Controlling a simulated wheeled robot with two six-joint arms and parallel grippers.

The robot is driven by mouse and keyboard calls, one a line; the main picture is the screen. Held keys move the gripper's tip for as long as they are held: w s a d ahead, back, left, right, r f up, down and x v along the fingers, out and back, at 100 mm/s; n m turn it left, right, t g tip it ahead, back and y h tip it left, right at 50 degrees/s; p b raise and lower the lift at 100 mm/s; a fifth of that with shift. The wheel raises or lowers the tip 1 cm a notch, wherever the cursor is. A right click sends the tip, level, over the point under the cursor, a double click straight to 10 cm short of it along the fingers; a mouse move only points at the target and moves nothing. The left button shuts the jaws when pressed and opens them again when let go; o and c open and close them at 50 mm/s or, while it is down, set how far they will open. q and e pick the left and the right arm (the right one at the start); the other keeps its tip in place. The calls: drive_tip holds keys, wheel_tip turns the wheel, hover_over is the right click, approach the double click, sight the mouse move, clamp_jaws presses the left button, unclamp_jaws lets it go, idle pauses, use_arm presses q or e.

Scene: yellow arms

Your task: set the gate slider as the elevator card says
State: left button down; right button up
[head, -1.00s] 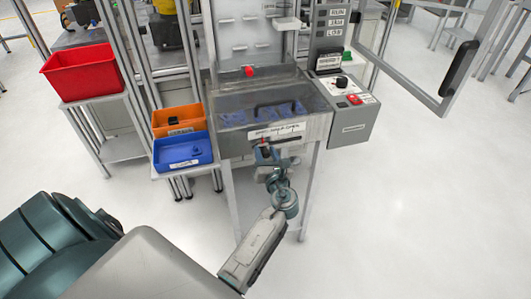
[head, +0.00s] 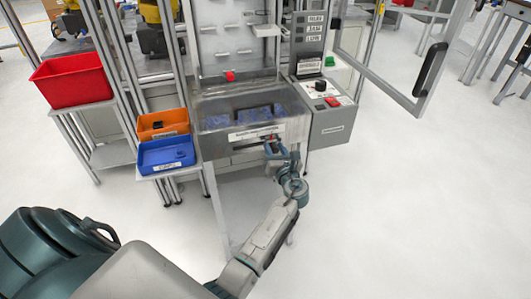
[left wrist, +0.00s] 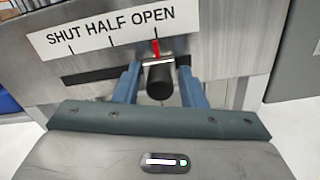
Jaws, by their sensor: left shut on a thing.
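The gate slider is a dark knob (left wrist: 160,82) with a red pointer, in a slot on the front of the grey machine bin. In the left wrist view a white label (left wrist: 112,32) above it reads SHUT HALF OPEN, with a tick under each word. The red pointer stands at the OPEN tick, at the right. My left gripper (left wrist: 159,88) has its blue fingers on both sides of the knob and is shut on it; it also shows in the head view (head: 276,150). Small cards (head: 314,30) on the upright panel are too small to read surely. My right gripper is out of view.
A control box (head: 322,105) with a black knob and red button is right of the bin. Orange (head: 163,126), blue (head: 166,154) and red (head: 72,80) trays stand to the left. An open framed door (head: 425,75) is at right. The floor in front is clear.

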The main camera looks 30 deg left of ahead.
use_arm(q)
drive_tip(key=shift+w+d, duration=0.15)
drive_tip(key=shift+w, duration=0.05)
drive_tip(key=c, duration=1.2)
unclamp_jaws()
drive_tip(key=shift+w+d, duration=0.1)
drive_tip(key=shift+w, duration=0.05)
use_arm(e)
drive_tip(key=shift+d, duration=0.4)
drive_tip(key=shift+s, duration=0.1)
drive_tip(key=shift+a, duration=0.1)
